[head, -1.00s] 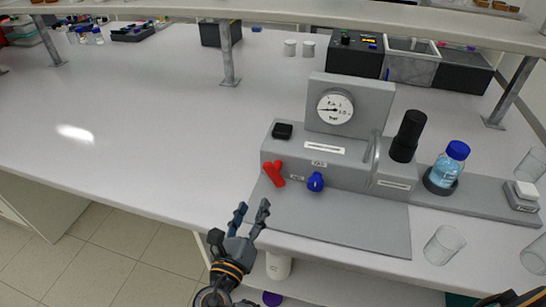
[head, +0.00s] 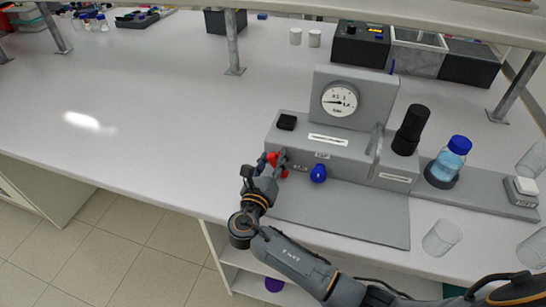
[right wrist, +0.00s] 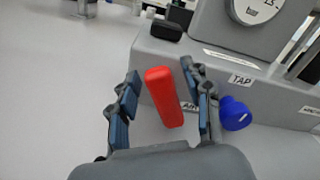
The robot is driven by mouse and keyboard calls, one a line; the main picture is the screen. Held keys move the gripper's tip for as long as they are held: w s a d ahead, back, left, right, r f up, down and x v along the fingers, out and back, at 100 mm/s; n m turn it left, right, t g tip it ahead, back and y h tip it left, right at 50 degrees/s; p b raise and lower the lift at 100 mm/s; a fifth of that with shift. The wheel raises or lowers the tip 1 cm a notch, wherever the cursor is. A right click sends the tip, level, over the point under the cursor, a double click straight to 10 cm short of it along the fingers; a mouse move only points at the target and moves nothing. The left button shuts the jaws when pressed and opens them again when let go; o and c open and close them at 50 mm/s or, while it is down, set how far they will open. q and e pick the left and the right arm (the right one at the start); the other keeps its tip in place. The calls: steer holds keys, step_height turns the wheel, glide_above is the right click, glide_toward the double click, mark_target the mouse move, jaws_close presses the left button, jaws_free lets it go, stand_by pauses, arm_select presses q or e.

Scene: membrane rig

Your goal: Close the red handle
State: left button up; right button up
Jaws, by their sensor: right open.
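The red handle (head: 277,161) sits on the front face of the grey membrane rig (head: 340,145), left of a blue knob (head: 318,173). In the right wrist view the red handle (right wrist: 165,97) stands tilted, its upper end leaning left. My right gripper (head: 272,160) is at the handle and partly covers it in the head view. In the right wrist view its open fingers (right wrist: 162,95) stand on either side of the handle, with gaps visible. The blue knob (right wrist: 235,113) is just outside the right finger. My left gripper is not in view.
A pressure gauge (head: 340,99) stands on top of the rig, with a small black block (head: 287,122) to its left. A black cylinder (head: 411,130) and a blue-capped bottle (head: 448,162) stand to the right. The bench (head: 150,110) left of the rig is clear.

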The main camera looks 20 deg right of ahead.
steer(key=shift+w+d, duration=0.1)
jaws_close()
stand_by(0.3)
steer(key=shift+s+d+r+m, duration=0.1)
steer(key=shift+m, duration=0.55)
steer(key=shift+s+d+r+m, duration=0.1)
steer(key=shift+m, duration=0.55)
steer(key=shift+s+d+m, duration=0.1)
steer(key=shift+d+m, duration=0.05)
steer(key=shift+m, duration=0.75)
steer(key=shift+s+d+m, duration=0.1)
steer(key=shift+d+m, duration=0.05)
steer(key=shift+m, duration=0.75)
